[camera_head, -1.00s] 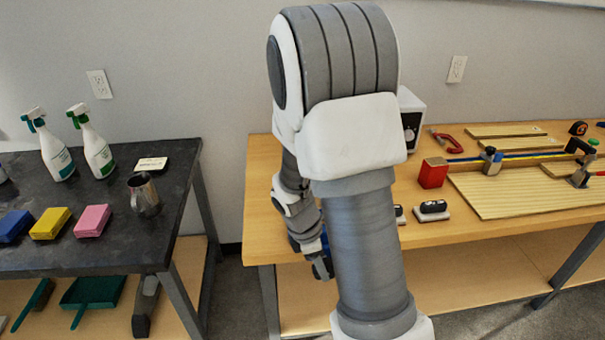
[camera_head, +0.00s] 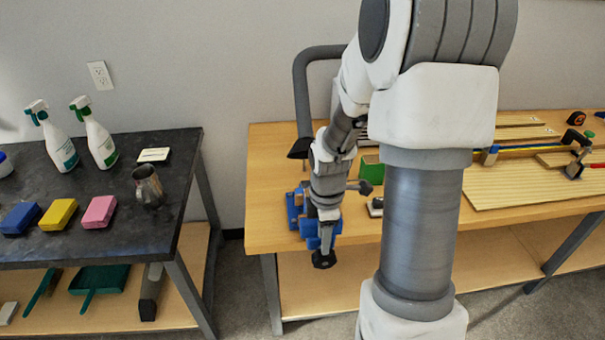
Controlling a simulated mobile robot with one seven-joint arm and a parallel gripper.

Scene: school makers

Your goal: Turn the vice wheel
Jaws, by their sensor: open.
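The blue vice (camera_head: 294,212) is at the front left edge of the wooden bench, largely hidden behind my arm. A dark, roundish part (camera_head: 323,260) shows low in front of the bench edge; I cannot tell whether it is the vice wheel or part of my gripper. My gripper (camera_head: 328,238) points down in front of the vice, and its jaws are open. It is small and dark against the vice, so contact with the wheel cannot be made out.
A grey curved arm with a dark hood (camera_head: 303,92) rises behind the vice. A green box (camera_head: 370,168) and a dark-knobbed lever (camera_head: 362,187) are right of my wrist. The wooden bench (camera_head: 268,160) holds boards and clamps. A dark table (camera_head: 100,240) stands left, across a floor gap.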

